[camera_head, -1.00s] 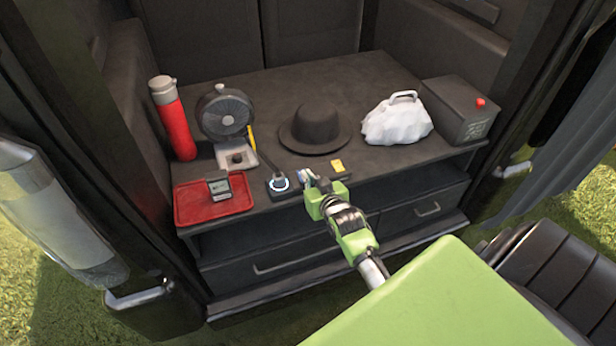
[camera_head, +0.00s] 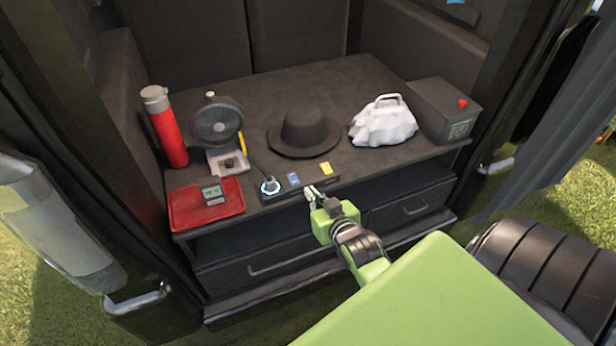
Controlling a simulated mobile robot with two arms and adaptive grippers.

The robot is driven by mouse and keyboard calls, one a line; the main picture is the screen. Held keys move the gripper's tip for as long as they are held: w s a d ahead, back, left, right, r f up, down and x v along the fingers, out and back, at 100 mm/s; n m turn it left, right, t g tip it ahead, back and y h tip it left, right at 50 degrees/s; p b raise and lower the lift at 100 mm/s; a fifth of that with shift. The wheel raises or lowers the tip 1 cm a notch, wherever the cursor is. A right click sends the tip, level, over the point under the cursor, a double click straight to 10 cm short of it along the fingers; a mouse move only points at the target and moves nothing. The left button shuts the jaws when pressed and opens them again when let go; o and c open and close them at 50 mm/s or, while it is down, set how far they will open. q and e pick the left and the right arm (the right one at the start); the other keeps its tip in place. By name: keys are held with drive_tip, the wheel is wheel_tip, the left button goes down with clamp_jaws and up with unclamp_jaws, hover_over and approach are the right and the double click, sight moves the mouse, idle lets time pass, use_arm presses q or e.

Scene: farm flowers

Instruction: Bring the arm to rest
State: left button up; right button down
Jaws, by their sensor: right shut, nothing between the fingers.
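My right gripper (camera_head: 312,192) is at the front edge of the dark cabinet top (camera_head: 330,92), just in front of a dark strip (camera_head: 308,183) with small blue and yellow parts on it. It is shut with nothing between its fingers. My green right arm (camera_head: 345,228) reaches up to it from the lower right. My left gripper is not in the frame.
On the cabinet top stand a red bottle (camera_head: 168,132), a fan (camera_head: 217,122), a red tray (camera_head: 182,212) with a small meter (camera_head: 213,193), a black hat (camera_head: 305,128), a white bag (camera_head: 383,125) and a dark box (camera_head: 440,108). Drawers (camera_head: 290,262) lie below the gripper.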

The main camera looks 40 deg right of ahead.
idle(0.5)
drive_tip(key=s+a+f+n+g+y, duration=0.1)
drive_tip(key=s+a+f+g, duration=0.3)
drive_tip(key=f, duration=0.6)
drive_tip(key=s+a+f+n+y, duration=0.1)
drive_tip(key=s+a+f, duration=0.3)
drive_tip(key=f, duration=0.7)
drive_tip(key=s+a+f+g+y, duration=0.1)
drive_tip(key=s+a+f+g, duration=0.1)
drive_tip(key=s+f, duration=0.6)
drive_tip(key=s+f+n+g, duration=0.1)
drive_tip(key=s+f+g, duration=0.2)
drive_tip(key=s+f, duration=0.5)
drive_tip(key=s+a+f+n+g, duration=0.1)
drive_tip(key=s+f+n+g, duration=0.1)
drive_tip(key=s+f, duration=0.7)
drive_tip(key=s+g, duration=0.1)
drive_tip(key=s, duration=0.7)
drive_tip(key=shift+s+a, duration=0.2)
drive_tip(key=shift+a, duration=0.1)
